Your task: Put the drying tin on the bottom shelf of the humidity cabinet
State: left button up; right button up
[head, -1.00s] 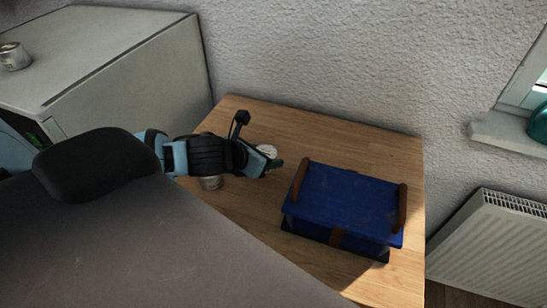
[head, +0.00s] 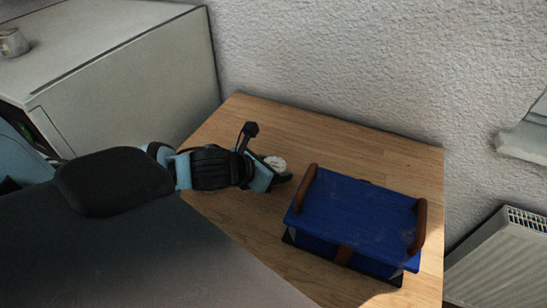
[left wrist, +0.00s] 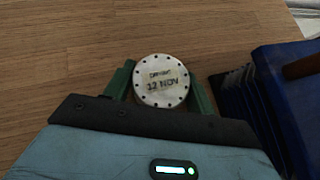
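The drying tin (head: 275,163) is a small round tin with a pale lid, above the wooden table. Whether the tin's base touches the table is hidden. The grey-white cabinet (head: 140,90), seemingly the humidity cabinet, stands at the left. Its front opening shows only as a dark strip, and its shelves are hidden. My right gripper is not in view.
A blue box (head: 355,213) with brown handles stands on the wooden table (head: 330,140), right of my gripper. A metal tin (head: 13,42) stands on the cabinet top. The textured wall borders the table's back; a radiator (head: 500,265) is at the right.

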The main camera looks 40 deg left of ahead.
pick_arm(q)
jog(key=o, duration=0.4)
jog(key=shift+c, duration=0.2)
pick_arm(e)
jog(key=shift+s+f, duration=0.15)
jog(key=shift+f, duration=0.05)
pick_arm(q)
jog(key=shift+r, duration=0.25)
jog(key=shift+s+a+r, duration=0.1)
jog(key=shift+s+r, duration=0.05)
jog(key=shift+s, duration=0.15)
jog(key=v, duration=0.5)
jog(key=shift+s+r+p, duration=0.1)
jog(key=shift+s+p, duration=0.05)
jog(key=shift+p, duration=0.2)
jog(key=p+v, duration=0.3)
jog(key=v, duration=0.3)
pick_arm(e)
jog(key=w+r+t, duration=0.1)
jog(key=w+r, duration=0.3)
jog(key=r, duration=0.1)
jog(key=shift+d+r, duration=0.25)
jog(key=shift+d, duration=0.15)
